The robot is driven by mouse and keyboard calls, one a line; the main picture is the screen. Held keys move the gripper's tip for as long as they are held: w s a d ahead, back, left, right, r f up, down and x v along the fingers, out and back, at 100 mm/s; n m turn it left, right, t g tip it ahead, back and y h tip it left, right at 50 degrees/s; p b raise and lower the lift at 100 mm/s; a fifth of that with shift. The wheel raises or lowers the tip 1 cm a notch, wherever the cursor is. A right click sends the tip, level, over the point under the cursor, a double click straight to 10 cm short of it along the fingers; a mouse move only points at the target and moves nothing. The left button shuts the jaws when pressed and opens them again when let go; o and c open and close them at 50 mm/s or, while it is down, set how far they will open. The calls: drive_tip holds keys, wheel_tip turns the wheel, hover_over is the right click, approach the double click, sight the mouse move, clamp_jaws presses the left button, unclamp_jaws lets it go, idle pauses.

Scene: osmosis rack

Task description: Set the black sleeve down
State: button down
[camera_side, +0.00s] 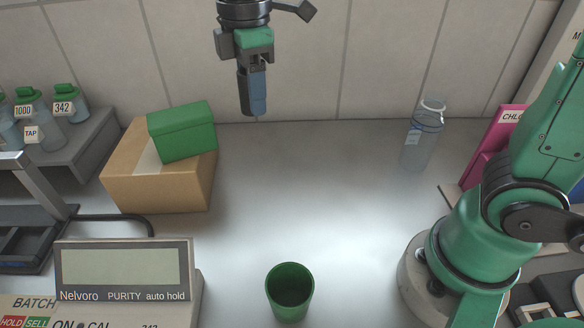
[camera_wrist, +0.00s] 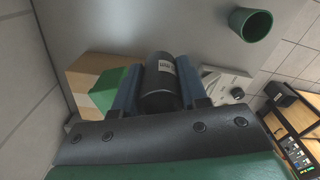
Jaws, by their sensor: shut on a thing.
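The black sleeve (camera_wrist: 160,83) is a dark cylinder with a small white label, and it sits between the two blue fingers of my gripper (camera_wrist: 158,92) in the wrist view. My gripper is shut on it. In the side view my gripper (camera_side: 252,92) points down, high above the back part of the worktop.
A green cup (camera_side: 289,292) stands at the front middle. A cardboard box (camera_side: 160,186) with a green block (camera_side: 183,132) is at left, behind the Nelvoro meter (camera_side: 125,272). A clear bottle (camera_side: 422,140) stands back right. The middle worktop (camera_side: 310,195) is clear.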

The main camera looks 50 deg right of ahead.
sight(252, 225)
drive_tip(key=a+f+n, duration=0.1)
drive_tip(key=f, duration=0.5)
drive_tip(key=a+f, duration=0.1)
drive_tip(key=f, duration=0.6)
drive_tip(key=s+a+f+n, duration=0.1)
drive_tip(key=a+f, duration=0.1)
drive_tip(key=f, duration=0.5)
drive_tip(key=shift+n, duration=0.3)
drive_tip(key=shift+f, duration=0.1)
drive_tip(key=shift+c, duration=2.4)
unclamp_jaws()
